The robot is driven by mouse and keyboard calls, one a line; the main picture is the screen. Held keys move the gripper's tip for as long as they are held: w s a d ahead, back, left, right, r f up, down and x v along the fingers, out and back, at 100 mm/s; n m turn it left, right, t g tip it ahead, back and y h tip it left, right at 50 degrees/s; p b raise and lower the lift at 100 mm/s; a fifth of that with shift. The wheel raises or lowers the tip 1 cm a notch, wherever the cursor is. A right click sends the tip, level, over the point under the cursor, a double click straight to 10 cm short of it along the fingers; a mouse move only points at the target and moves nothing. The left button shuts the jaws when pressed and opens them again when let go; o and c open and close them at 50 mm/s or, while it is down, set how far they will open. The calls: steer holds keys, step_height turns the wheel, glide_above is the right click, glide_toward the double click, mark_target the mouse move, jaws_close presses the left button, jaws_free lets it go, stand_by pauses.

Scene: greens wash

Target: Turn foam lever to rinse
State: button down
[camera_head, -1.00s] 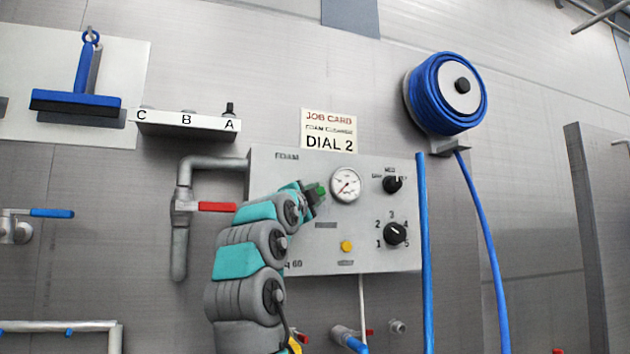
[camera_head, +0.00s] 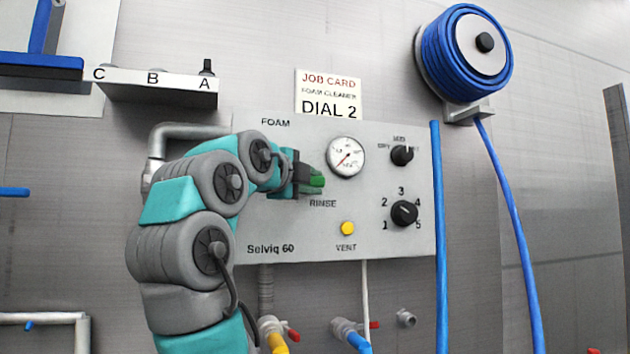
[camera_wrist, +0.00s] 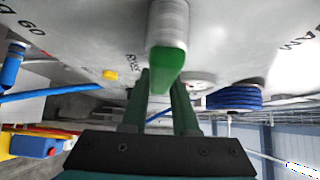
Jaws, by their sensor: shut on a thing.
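The foam lever shows as a green end (camera_head: 316,181) on the grey foam panel (camera_head: 385,245), between the FOAM label above and the RINSE label just below it. In the wrist view the lever (camera_wrist: 168,60) has a grey metal shaft and a green tip. My gripper (camera_head: 306,183) comes from the left and is shut on the lever's green end. In the wrist view its two dark green fingers (camera_wrist: 162,88) stand on either side of the tip. My gripper hides the lever's pivot in the head view.
A round gauge (camera_head: 346,157), two black knobs (camera_head: 404,213) (camera_head: 402,155) and a yellow VENT button (camera_head: 347,228) are on the panel to the right. A blue hose (camera_head: 441,240) hangs at its right edge. A job card (camera_head: 328,94) is above.

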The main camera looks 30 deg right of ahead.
steer(key=shift+f, duration=0.1)
steer(key=c, duration=0.7)
jaws_free()
steer(key=b+v, duration=0.1)
steer(key=v, duration=0.6)
steer(key=shift+s+a, duration=0.2)
steer(key=shift+a, duration=0.15)
